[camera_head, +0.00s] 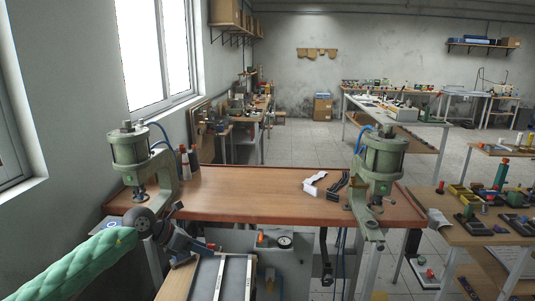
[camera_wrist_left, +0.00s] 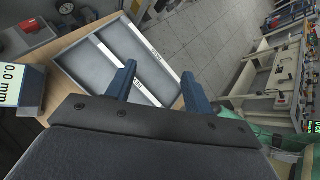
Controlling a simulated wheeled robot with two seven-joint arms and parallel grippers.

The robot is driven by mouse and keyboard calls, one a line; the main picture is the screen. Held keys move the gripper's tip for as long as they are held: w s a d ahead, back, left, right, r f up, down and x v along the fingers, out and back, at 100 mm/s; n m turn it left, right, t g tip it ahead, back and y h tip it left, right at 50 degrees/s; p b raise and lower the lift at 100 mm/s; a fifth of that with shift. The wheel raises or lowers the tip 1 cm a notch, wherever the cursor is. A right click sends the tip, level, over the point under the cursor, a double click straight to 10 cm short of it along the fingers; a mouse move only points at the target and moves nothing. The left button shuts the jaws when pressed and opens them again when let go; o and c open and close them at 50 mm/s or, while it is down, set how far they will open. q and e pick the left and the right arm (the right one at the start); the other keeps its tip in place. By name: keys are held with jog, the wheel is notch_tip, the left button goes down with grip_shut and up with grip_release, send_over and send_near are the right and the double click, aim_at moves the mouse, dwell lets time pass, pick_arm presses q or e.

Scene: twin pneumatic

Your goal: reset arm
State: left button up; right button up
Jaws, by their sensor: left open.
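My left arm (camera_head: 75,263), in a green padded sleeve, comes in from the lower left. My left gripper (camera_head: 208,247) is in front of the table's front edge, close to the grey tray. In the left wrist view, the two blue fingers of this gripper (camera_wrist_left: 157,88) stand apart with nothing between them. They appear in front of the grey tray (camera_wrist_left: 92,64), which has white dividers and looks empty. My right gripper does not show in either view.
Two green pneumatic presses (camera_head: 130,148) (camera_head: 381,155) stand at the ends of the brown table (camera_head: 250,190). White and black parts (camera_head: 314,183) (camera_head: 338,186) lie near the right press. The table's middle is clear. A side table (camera_head: 480,228) with parts stands at right.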

pick_arm(q)
jog(key=s+d+r+n+t+h, duration=0.6)
jog(key=d+n+t+h, duration=0.3)
jog(key=n, duration=0.3)
jog(key=s+a+f+n+t+y, duration=0.2)
jog(key=s+a+f+n+y, duration=0.25)
jog(key=f+n+y, duration=0.65)
jog(key=s+a+f+n+t+y, duration=0.2)
jog(key=s+a+f+n+y, duration=0.45)
jog(key=n, duration=0.75)
jog(key=s+f+n+g, duration=0.2)
jog(key=s+f+g, duration=0.25)
jog(key=s, duration=0.35)
jog(key=s+f+n+g+y, duration=0.1)
jog(key=s+f+n+g, duration=0.1)
jog(key=s+f+g, duration=0.45)
jog(key=s+f+n+g, duration=0.2)
jog(key=s+f+n, duration=0.15)
jog(key=s, duration=0.65)
jog(key=s+d+f+g, duration=0.1)
jog(key=d+f, duration=0.1)
jog(key=f, duration=1.4)
jog(key=s+d+f+g, duration=0.1)
jog(key=s+d+f, duration=0.1)
jog(key=f, duration=1.5)
jog(key=shift+s+d+f+m, duration=0.25)
jog(key=shift+s+m, duration=0.05)
jog(key=shift+m, duration=0.15)
jog(key=shift+h, duration=0.25)
